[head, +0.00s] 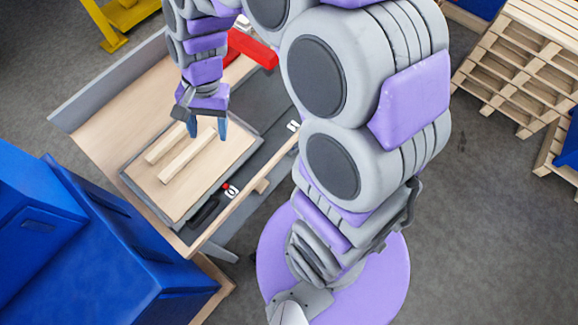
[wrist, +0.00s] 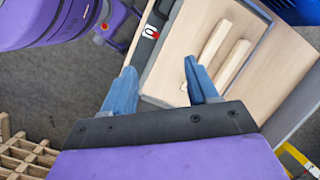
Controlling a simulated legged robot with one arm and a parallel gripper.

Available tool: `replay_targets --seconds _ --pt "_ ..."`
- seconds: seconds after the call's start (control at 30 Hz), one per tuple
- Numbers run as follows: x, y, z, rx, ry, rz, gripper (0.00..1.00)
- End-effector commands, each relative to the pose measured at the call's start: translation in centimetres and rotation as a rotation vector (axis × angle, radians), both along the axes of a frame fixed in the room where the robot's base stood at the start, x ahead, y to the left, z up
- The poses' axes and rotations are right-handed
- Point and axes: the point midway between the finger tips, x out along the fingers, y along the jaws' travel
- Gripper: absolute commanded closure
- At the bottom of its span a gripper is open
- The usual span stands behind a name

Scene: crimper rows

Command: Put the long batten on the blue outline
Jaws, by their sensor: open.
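Two pale wooden battens lie side by side on a light wooden board in a grey-rimmed tray (head: 125,177). The longer batten (head: 182,165) is the one closer to the black tool; it also shows in the wrist view (wrist: 212,45). The shorter batten (head: 164,149) lies beyond it and shows in the wrist view (wrist: 234,62). My gripper (head: 207,128) is open and empty, near one end of the battens. In the wrist view (wrist: 160,66) its right finger overlaps the longer batten's near end. I cannot tell its height or whether it touches. I see no blue outline.
The tray sits on a wooden workbench (head: 95,125) with a grey side board. A black tool with a red part (head: 205,211) lies at the bench edge. A red object (head: 253,48) is behind. Blue cabinets (head: 90,250) stand left, wooden pallets (head: 520,60) at right.

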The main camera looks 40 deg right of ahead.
Motion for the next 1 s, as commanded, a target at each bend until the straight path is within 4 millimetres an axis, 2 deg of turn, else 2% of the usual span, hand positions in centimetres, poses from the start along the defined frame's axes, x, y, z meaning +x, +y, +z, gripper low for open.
replay_targets --seconds 0.1,0.3,0.5,0.6,0.77,1.0 --pt "-3.9 -1.3 2.0 -0.029 -0.035 0.14 0.42" --pt "-10.5 -3.7 3.9 -0.08 -0.066 0.365 0.42" --pt "-16.5 -6.0 4.7 -0.119 -0.072 0.547 0.42" --pt "-18.6 -6.8 4.7 -0.132 -0.07 0.604 0.42" --pt "-20.1 -7.4 4.7 -0.139 -0.067 0.65 0.42" --pt "-20.3 -7.5 4.7 -0.139 -0.065 0.657 0.42"
